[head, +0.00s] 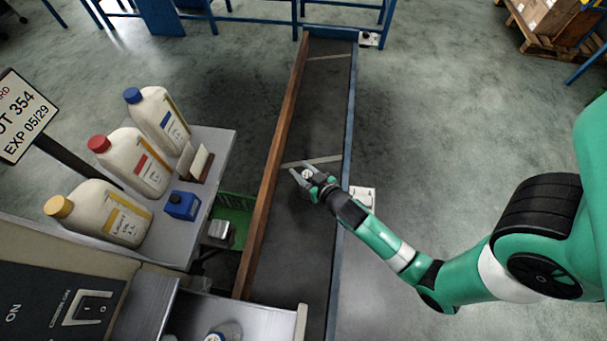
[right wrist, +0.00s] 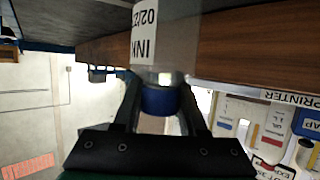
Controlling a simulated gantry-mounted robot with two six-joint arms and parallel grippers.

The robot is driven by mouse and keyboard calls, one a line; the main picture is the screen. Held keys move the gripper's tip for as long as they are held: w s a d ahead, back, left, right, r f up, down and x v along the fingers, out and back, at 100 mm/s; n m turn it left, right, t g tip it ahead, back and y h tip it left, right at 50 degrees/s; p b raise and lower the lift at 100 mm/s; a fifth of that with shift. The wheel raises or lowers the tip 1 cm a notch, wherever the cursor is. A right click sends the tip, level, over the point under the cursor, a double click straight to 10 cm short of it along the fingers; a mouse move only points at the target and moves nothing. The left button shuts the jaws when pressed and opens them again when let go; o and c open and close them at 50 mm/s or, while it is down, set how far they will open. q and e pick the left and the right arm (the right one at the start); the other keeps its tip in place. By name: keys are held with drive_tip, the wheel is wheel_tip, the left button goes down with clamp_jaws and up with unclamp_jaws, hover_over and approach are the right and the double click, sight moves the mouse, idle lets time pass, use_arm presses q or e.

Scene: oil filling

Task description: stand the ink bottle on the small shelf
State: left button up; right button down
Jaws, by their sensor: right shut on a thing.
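My right gripper (head: 305,175) is over the dark conveyor-like track, its fingers shut around a small bottle (right wrist: 150,35). In the right wrist view the bottle has a pale body, a white label with partly cut-off lettering, and a blue part (right wrist: 160,99) between the fingers (right wrist: 160,103). It looks like the ink bottle, but I cannot read its label fully. In the head view the fingers mostly hide it. I cannot tell whether it touches the track. A grey shelf (head: 222,150) stands left of the track; I cannot tell whether it is the small shelf. My left gripper is out of view.
The shelf holds jugs with blue, red and yellow caps (head: 59,206), a small blue container (head: 182,205) and a card holder (head: 197,164). The track (head: 325,110) has a brown left rail (head: 275,160) and a blue right rail (head: 346,130). A green crate (head: 235,212) is below the shelf.

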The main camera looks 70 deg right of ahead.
drive_tip(key=r, duration=0.1)
drive_tip(key=r+p, duration=0.1)
drive_tip(key=r, duration=0.1)
drive_tip(key=r+p, duration=0.1)
drive_tip(key=shift+s+a+r, duration=0.2)
drive_tip(key=shift+s, duration=0.2)
drive_tip(key=s+r, duration=0.1)
drive_tip(key=s+a+r+p, duration=0.1)
drive_tip(key=r, duration=0.1)
drive_tip(key=s+r+p, duration=0.1)
drive_tip(key=shift+s+a+r, duration=0.2)
drive_tip(key=shift+a+r, duration=0.05)
drive_tip(key=shift+a, duration=0.05)
drive_tip(key=d+p+v, duration=0.1)
drive_tip(key=v, duration=0.9)
drive_tip(key=shift+s, duration=0.4)
drive_tip(key=shift+w, duration=0.1)
